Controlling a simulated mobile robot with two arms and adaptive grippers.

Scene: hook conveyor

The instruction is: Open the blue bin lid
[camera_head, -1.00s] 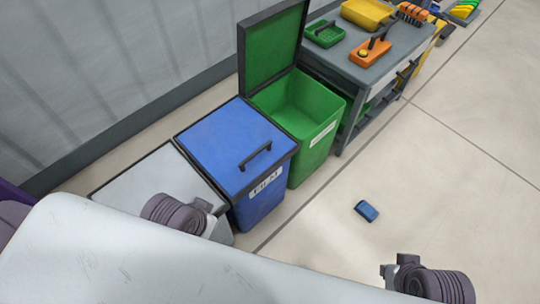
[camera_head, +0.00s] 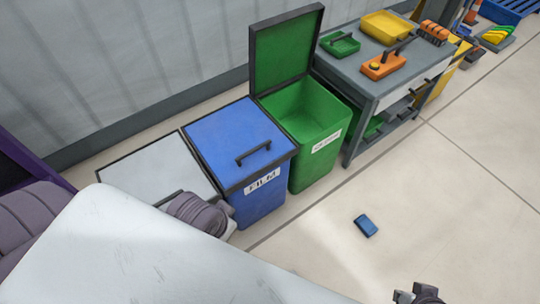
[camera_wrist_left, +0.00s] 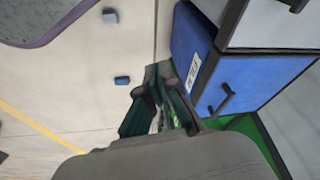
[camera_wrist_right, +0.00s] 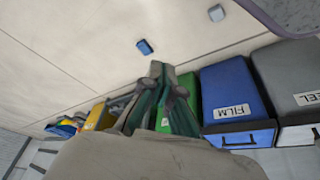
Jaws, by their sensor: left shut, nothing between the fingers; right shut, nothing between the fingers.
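The blue bin (camera_head: 255,205) stands between a grey bin and a green bin, with a FILM label on its front. Its blue lid (camera_head: 225,140) is closed, with a dark bar handle (camera_head: 253,153) near the front edge. The bin also shows in the left wrist view (camera_wrist_left: 250,85) and the right wrist view (camera_wrist_right: 232,85). My right gripper (camera_wrist_right: 166,72) is shut and empty, over the floor in front of the bins; only a bit shows at the head view's bottom edge. My left gripper (camera_wrist_left: 160,72) is shut and empty, apart from the blue bin; my arm hides it in the head view.
The grey bin (camera_head: 150,165) is closed. The green bin (camera_head: 318,150) has its lid raised at the back. A grey workbench (camera_head: 380,80) with trays stands right of it.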

